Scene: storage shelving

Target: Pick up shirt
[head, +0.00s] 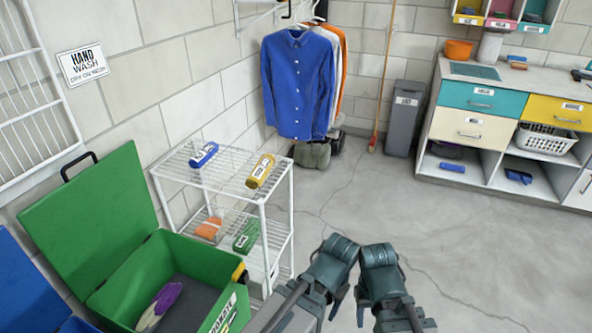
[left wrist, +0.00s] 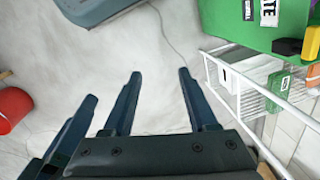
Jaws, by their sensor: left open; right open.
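A blue button-front shirt (head: 297,85) hangs from the wall rail at the back, upright and facing me. A white garment (head: 331,75) and an orange garment (head: 343,65) hang partly hidden behind it. My left gripper (left wrist: 160,74) is open in the left wrist view, with bare floor between its fingers. My right gripper (head: 363,303) is low in the head view, close beside the left one, its fingers mostly hidden by its own body. Both grippers are well short of the shirt and touch no garment.
An open green chest (head: 206,266) with a purple and white cloth (head: 160,305) stands at left. A white wire rack (head: 222,178) holding bottles stands between it and the shirt. A grey bin (head: 406,118), a broom (head: 384,80) and drawers (head: 480,130) are right. The middle floor is clear.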

